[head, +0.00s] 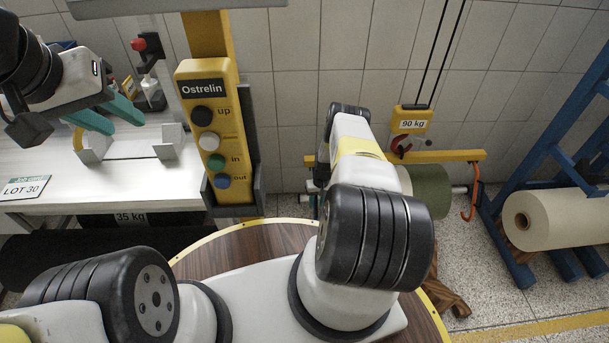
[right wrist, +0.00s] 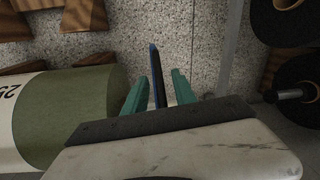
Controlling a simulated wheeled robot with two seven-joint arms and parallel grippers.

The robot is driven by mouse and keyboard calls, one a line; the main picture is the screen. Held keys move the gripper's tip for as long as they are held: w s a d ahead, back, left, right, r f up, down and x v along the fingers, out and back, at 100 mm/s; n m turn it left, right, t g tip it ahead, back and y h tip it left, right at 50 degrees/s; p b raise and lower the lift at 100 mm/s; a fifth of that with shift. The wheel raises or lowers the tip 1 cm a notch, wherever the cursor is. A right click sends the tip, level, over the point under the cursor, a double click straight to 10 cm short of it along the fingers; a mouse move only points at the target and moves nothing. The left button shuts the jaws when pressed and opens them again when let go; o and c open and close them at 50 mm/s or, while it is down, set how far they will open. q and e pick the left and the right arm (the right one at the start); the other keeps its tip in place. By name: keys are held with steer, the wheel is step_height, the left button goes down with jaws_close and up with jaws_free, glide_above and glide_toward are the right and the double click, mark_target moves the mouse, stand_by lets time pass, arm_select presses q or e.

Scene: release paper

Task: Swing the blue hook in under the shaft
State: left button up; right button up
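The blue hook (right wrist: 156,75) shows in the right wrist view as a narrow upright strip between the two teal fingertips of my right gripper (right wrist: 160,85). Gaps show on both sides of it, so the fingers are open around or above it; I cannot tell the depth. In the head view my right arm hides the blue hook and the right gripper. An olive roll (head: 429,188) hangs behind that arm, with a pale shaft end (head: 460,188) at its right. The roll also shows in the right wrist view (right wrist: 70,115). My left gripper (head: 110,118) is open and empty over the white bench.
A yellow hoist (head: 410,122) marked 90 kg carries a yellow bar (head: 450,156) with an orange hook (head: 472,195) at its right end. A blue rack (head: 560,130) with a cream roll (head: 560,218) stands right. A yellow control panel (head: 208,130) stands beside the bench (head: 130,185).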

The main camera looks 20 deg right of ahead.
jaws_close()
stand_by(1.5)
